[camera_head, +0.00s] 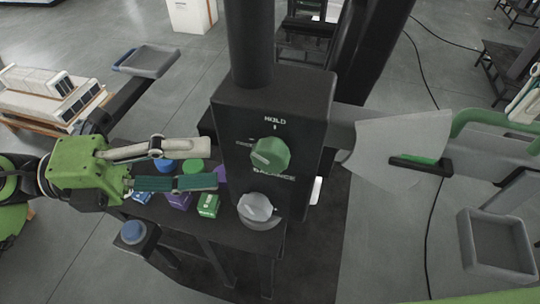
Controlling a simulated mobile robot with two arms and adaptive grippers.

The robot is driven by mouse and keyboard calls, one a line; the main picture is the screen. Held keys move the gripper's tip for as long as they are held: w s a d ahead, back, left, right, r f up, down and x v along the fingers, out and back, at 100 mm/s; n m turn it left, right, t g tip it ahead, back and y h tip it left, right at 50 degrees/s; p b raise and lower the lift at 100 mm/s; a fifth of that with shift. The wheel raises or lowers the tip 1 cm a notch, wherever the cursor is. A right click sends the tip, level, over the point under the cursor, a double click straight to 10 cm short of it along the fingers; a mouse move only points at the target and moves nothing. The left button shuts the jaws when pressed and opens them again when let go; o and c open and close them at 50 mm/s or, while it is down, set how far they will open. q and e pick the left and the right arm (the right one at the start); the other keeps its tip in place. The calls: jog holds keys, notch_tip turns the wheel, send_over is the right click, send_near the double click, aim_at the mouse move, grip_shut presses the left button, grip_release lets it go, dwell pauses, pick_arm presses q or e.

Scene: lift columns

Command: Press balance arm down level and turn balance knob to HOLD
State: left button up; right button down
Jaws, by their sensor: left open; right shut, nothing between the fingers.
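A black box (230,110) on a dark column carries a round green knob (270,154). HOLD is printed above the knob with a short tick, and BALANCE below it. The knob's pointer seems turned to the left, away from HOLD. A grey arm (350,114) runs right from the box to a wide grey plate (395,140); whether it is level is hard to tell. My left gripper (211,164) is open and empty, its fingers pointing right, just left of the box and apart from the knob. My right gripper (418,161) is shut and empty, its tip overlapping the plate; contact is unclear.
Several coloured blocks, including a green block (208,205), stand on a dark bench below my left gripper. A blue button (133,232) stands at lower left. A grey tray (497,243) is at lower right.

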aim_at(262, 161)
pick_arm(q)
jog(key=d, duration=0.7)
jog(key=w+d, duration=0.1)
jog(key=d, duration=0.2)
jog(key=shift+d+f, duration=0.2)
jog(key=c, duration=1.1)
